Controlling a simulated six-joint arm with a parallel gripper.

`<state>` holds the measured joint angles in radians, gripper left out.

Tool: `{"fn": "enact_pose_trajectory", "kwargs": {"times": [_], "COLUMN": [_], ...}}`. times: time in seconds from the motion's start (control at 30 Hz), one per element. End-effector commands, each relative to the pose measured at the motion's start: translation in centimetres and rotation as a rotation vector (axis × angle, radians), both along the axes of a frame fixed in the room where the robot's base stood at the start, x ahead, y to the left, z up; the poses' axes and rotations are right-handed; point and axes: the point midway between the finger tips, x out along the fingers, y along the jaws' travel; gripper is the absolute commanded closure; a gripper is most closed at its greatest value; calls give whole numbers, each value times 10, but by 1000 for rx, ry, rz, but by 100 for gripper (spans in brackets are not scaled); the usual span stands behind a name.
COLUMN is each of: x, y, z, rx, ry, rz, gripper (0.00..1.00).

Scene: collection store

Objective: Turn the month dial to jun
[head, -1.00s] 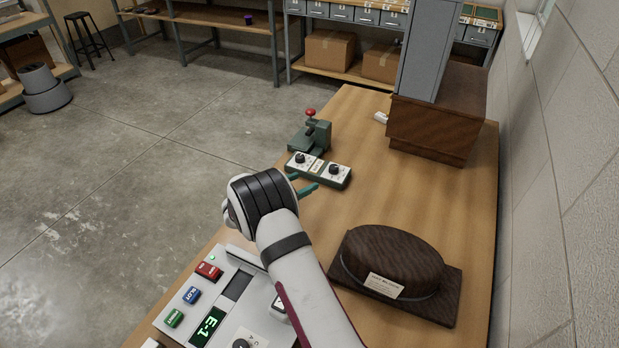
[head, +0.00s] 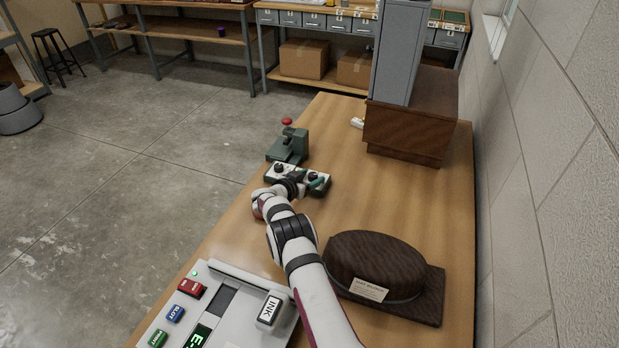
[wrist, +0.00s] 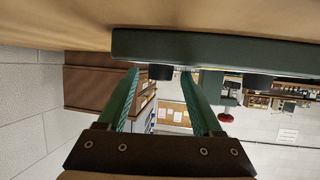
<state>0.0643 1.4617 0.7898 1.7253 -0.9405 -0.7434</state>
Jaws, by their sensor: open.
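The dial box (head: 325,190) is a low dark green block with a pale top and two black knobs. The left knob (head: 280,168) shows clear of my arm in the head view. The right knob (head: 309,176) is just beyond my gripper (head: 314,184). In the wrist view, which is upside down, my gripper (wrist: 160,76) has its teal fingers apart, with the right knob (wrist: 160,72) between or just beyond the tips. I cannot tell whether they touch it. The other knob (wrist: 258,81) lies outside the fingers. The dial markings and month are unreadable.
A green press (head: 288,148) with a red top stands behind the dial box. A brown hat-like form (head: 385,262) lies right of my arm, and a grey button console (head: 225,318) stands at front left. A wooden plinth (head: 410,135) stands at the back right. The table (head: 400,200) between is clear.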

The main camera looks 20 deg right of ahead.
Motion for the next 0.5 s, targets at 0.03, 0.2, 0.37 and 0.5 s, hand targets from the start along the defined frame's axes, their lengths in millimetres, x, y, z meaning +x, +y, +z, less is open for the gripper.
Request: {"fn": "enact_pose_trajectory", "kwargs": {"times": [0.03,0.2,0.37,0.5], "x": [0,0,0,0], "y": [0,0,0,0], "z": [0,0,0,0], "rx": [0,0,0,0], "ry": [0,0,0,0], "rz": [0,0,0,-1], "gripper": [33,64,92,100]}}
